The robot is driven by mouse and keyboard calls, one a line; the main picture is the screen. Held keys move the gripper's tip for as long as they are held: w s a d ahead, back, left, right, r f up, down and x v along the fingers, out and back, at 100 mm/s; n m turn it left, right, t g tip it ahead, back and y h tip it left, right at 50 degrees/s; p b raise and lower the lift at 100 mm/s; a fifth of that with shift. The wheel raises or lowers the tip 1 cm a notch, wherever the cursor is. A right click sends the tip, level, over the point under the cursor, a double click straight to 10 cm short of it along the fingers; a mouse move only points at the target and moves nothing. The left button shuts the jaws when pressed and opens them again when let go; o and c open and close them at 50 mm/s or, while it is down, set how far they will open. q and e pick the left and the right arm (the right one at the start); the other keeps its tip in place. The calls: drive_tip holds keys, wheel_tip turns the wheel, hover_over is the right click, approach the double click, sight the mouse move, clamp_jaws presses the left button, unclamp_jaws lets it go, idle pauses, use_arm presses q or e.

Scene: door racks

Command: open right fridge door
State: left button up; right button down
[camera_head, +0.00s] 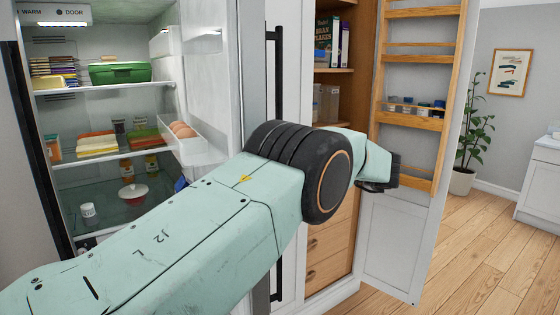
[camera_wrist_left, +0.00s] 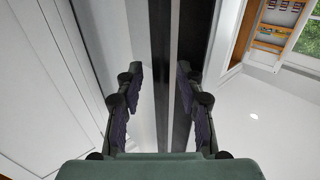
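The fridge (camera_head: 105,87) stands at the left of the head view with its inside showing. A white door with inner bins (camera_head: 215,95) stands swung out at its right side. A long black vertical handle (camera_head: 279,75) is just right of that door's edge; my arm hides its middle. My left gripper (camera_head: 388,178) is right of the handle, its fingers mostly hidden by the wrist. In the left wrist view its two fingers (camera_wrist_left: 160,100) are apart, with a dark and pale vertical edge (camera_wrist_left: 171,60) beyond, between them. I cannot tell whether they touch it. My right gripper is not in view.
A tall cupboard (camera_head: 345,70) with wooden shelves and drawers is open to the right. Its door (camera_head: 395,240), with wooden racks (camera_head: 415,122), stands swung out behind my gripper. A plant (camera_head: 480,135) and clear wooden floor (camera_head: 490,260) are at far right.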

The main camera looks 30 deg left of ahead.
sight(280, 114)
use_arm(q)
wheel_tip(280, 114, up, 10)
drive_tip(key=shift+f, duration=0.1)
idle(0.4)
drive_tip(key=shift+d, duration=0.1)
idle(0.4)
